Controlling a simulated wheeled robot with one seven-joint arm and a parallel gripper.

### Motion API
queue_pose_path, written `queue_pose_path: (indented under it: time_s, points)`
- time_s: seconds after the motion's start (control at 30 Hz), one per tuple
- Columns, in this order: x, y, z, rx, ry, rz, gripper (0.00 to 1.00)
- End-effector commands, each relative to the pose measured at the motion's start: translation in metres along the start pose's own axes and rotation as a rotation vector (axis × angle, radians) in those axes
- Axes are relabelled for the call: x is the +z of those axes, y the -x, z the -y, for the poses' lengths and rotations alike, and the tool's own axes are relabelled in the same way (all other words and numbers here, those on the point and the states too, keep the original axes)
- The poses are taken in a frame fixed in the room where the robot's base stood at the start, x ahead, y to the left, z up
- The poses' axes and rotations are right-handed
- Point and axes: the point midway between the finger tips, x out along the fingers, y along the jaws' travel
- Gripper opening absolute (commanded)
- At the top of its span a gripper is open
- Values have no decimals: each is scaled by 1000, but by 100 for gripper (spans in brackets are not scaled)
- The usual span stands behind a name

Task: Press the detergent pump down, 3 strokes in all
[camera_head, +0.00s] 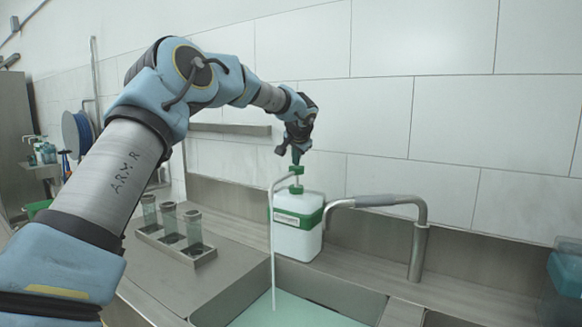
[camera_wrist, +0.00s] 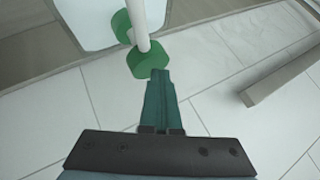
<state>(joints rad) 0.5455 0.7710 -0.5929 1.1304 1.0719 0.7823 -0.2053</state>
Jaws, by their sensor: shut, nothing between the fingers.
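The white detergent bottle (camera_head: 297,222) with a green band stands on the steel ledge behind the sink. Its green pump head (camera_head: 296,171) sits on a white stem, with a long white spout tube (camera_head: 272,245) running down over the sink. My gripper (camera_head: 296,158) is shut and empty, pointing down just above the pump head. In the wrist view my shut fingertips (camera_wrist: 160,73) are close to the green pump head (camera_wrist: 147,60); I cannot tell whether they touch.
A steel faucet (camera_head: 418,235) arches beside the bottle on the right. A rack with three cups (camera_head: 170,220) stands on the counter to the left. A green surface (camera_head: 305,310) lies in the sink. The tiled wall (camera_head: 450,110) is close behind.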

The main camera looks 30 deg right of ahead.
Motion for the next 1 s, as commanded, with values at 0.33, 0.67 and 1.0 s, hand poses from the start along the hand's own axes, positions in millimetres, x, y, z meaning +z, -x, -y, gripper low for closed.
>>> queue_pose_path:
  time_s: [0.33, 0.67, 1.0]
  points:
    - [0, 1, 1, 0, 0, 2, 0]
    - [-15, 21, 15, 0, -1, 0, 0]
    - [-31, 43, 31, -1, 0, -1, 0]
